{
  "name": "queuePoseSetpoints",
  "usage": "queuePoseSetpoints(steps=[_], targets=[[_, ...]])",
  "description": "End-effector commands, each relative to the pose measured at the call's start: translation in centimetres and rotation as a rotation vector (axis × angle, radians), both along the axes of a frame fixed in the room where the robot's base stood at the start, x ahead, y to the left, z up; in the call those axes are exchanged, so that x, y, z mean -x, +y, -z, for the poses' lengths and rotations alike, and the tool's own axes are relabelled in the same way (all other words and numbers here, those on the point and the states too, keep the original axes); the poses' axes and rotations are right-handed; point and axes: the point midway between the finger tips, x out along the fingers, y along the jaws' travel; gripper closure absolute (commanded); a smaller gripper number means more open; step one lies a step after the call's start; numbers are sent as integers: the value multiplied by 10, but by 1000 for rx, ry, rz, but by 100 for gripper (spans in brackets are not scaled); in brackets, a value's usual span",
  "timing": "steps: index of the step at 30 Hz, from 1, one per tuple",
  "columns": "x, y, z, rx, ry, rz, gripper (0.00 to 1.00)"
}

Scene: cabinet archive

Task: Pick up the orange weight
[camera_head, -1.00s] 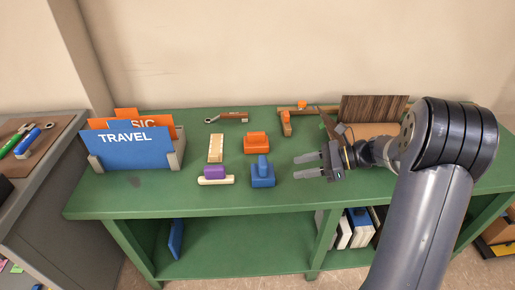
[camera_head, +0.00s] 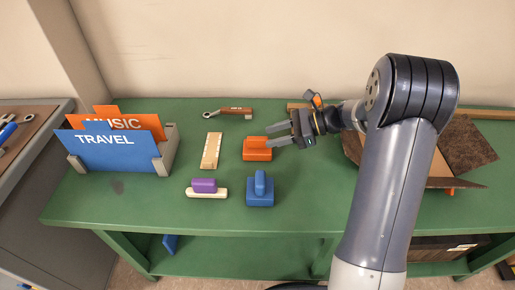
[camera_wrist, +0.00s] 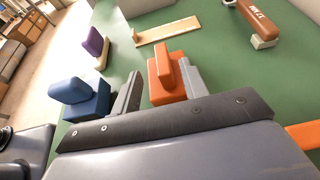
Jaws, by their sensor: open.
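The orange weight (camera_head: 255,154) is a block with an upright grip on top, standing on the green bench (camera_head: 130,205). My gripper (camera_head: 268,138) is open and empty, with its fingertips at the right side of the weight. In the wrist view the orange weight (camera_wrist: 161,88) shows between the two open fingers of my gripper (camera_wrist: 160,70), nearer the right finger. I cannot tell whether a finger touches it. The gripper hides part of the weight's upper right side in the head view.
A blue weight (camera_head: 260,192) stands just in front. A blue TRAVEL folder (camera_head: 115,152) stands far left, and an open carton (camera_head: 455,150) is right.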

Motion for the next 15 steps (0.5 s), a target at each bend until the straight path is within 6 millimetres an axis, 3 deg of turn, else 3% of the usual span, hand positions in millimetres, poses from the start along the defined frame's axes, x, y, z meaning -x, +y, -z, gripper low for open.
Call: queuePoseSetpoints(steps=[9, 15], targets=[[-5, 42, 17, -1, 1, -3, 58], [-6, 52, 21, 0, -1, 0, 58]])
